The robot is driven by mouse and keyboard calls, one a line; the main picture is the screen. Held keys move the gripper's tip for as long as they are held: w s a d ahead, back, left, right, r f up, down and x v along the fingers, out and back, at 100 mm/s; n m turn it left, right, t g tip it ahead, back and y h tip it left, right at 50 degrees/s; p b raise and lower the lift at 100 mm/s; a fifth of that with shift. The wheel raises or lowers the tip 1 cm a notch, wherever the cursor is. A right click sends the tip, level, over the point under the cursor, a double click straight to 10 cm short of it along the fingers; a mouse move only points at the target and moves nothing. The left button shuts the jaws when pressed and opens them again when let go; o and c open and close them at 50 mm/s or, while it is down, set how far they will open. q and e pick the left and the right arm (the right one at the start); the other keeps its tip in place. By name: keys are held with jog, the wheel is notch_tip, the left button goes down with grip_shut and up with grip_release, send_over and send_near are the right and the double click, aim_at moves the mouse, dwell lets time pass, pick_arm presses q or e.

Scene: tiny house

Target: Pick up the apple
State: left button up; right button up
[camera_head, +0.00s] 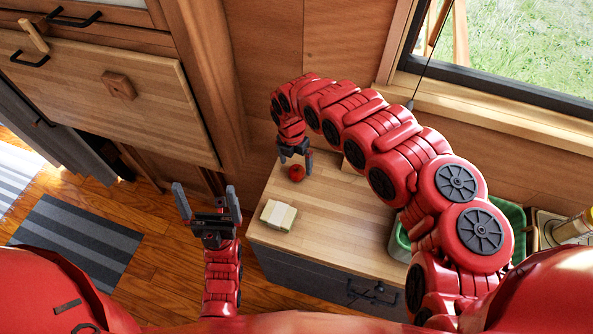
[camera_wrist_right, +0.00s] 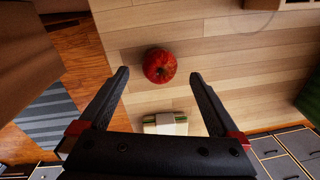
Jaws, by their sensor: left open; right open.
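A small red apple (camera_head: 296,173) rests on the wooden countertop (camera_head: 330,222). In the right wrist view the apple (camera_wrist_right: 160,66) lies just beyond and between the two fingertips, with no finger seen touching it. My right gripper (camera_head: 294,158) points down above the apple, open and empty; its open fingers also show in the right wrist view (camera_wrist_right: 158,80). My left gripper (camera_head: 208,190) is open and empty, pointing up to the left of the counter, over the floor.
A pale box-like item (camera_head: 278,215) lies on the counter near its front left edge. A green bin (camera_head: 400,240) stands at the counter's right, partly behind my right arm. A wooden wall and window (camera_head: 500,50) are behind. A striped rug (camera_head: 78,240) lies on the floor.

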aim_at(296, 169)
notch_tip(296, 169, down, 3)
jog(key=shift+s+a+f+p, duration=0.1)
jog(key=shift+p, duration=0.4)
jog(key=shift+f, duration=0.45)
jog(key=c, duration=1.4)
jog(key=shift+r, duration=0.2)
jog(key=shift+c, duration=0.2)
